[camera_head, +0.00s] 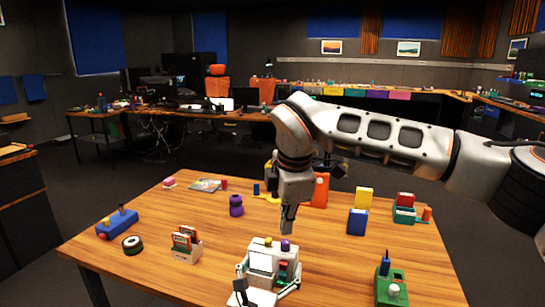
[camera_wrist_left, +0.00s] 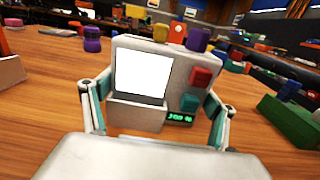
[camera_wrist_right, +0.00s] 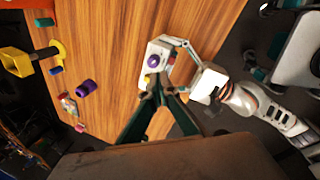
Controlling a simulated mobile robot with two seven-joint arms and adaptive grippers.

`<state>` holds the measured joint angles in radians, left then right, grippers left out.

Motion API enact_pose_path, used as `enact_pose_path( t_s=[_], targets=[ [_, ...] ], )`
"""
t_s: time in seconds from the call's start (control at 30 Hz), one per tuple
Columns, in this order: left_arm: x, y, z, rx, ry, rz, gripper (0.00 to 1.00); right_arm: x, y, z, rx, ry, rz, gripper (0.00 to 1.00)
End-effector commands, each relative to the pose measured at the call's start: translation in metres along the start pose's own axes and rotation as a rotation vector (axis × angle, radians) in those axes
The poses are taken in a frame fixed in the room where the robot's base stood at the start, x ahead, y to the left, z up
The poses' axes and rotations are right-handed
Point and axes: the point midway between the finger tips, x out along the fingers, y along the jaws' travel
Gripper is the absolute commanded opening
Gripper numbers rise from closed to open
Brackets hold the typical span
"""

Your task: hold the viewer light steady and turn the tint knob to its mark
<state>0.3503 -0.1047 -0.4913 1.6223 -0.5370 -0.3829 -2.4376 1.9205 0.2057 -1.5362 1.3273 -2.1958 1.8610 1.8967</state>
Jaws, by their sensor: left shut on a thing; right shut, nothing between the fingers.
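The viewer light (camera_head: 258,263) is a pale box with a bright white screen, standing upright at the table's front. It also shows in the left wrist view (camera_wrist_left: 180,65). A purple knob (camera_wrist_left: 198,39) and a yellow knob (camera_wrist_left: 160,32) sit on top; red and green blocks and a small green-lit display (camera_wrist_left: 180,119) are on its front. I cannot tell which knob is the tint knob, and no mark is readable. My left gripper (camera_head: 269,279) is shut on the box, one finger at each side. My right gripper (camera_head: 287,228) is shut and empty, pointing down above the knobs, apparently apart from them.
The wooden table (camera_head: 325,255) has bare patches around the viewer. A card holder (camera_head: 186,250) and black-rimmed roll (camera_head: 132,245) stand left; a green box (camera_head: 391,288) stands right. A purple spool (camera_head: 236,206), blue block (camera_head: 357,222) and orange block (camera_head: 320,190) stand farther back.

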Motion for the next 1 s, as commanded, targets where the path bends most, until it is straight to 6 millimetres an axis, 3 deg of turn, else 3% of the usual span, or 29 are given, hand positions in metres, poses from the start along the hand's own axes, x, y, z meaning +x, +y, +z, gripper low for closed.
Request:
enact_pose_path(
  t_s=[0.27,1.0],
  targets=[
    [0.0,0.0,-0.001,0.0,0.001,0.001,0.59,-0.007,0.001,0.0,0.0,0.0,0.001,0.0],
    [0.0,0.0,-0.001,0.0,0.001,0.001,0.59,-0.06,0.004,0.0,-0.001,0.0,0.002,0.0]
  ],
)
